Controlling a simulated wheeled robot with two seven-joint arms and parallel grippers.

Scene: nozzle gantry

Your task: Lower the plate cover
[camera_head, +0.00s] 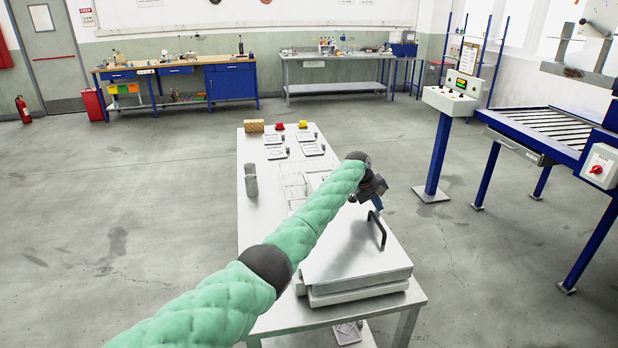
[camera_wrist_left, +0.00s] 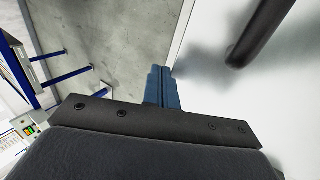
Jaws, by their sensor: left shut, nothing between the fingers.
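The plate cover (camera_head: 345,262) is a broad, pale metal lid on a light base (camera_head: 358,292) at the front of the steel table. It looks flat or nearly flat; I cannot tell if it rests fully on the base. Its black bar handle (camera_head: 377,230) stands up near the right edge. My left gripper (camera_head: 377,205) is over the cover's far right part, close to the handle but not holding it. In the left wrist view, its blue fingers (camera_wrist_left: 162,87) are together and empty, with the handle (camera_wrist_left: 262,30) and cover (camera_wrist_left: 235,95) beside them. My right gripper is out of view.
The steel table (camera_head: 262,215) carries a grey cylinder (camera_head: 251,180), a wire rack (camera_head: 293,185) and several small plates with red and yellow pieces behind. A control pedestal (camera_head: 440,150) and roller conveyor (camera_head: 550,125) stand to the right. The floor between is clear.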

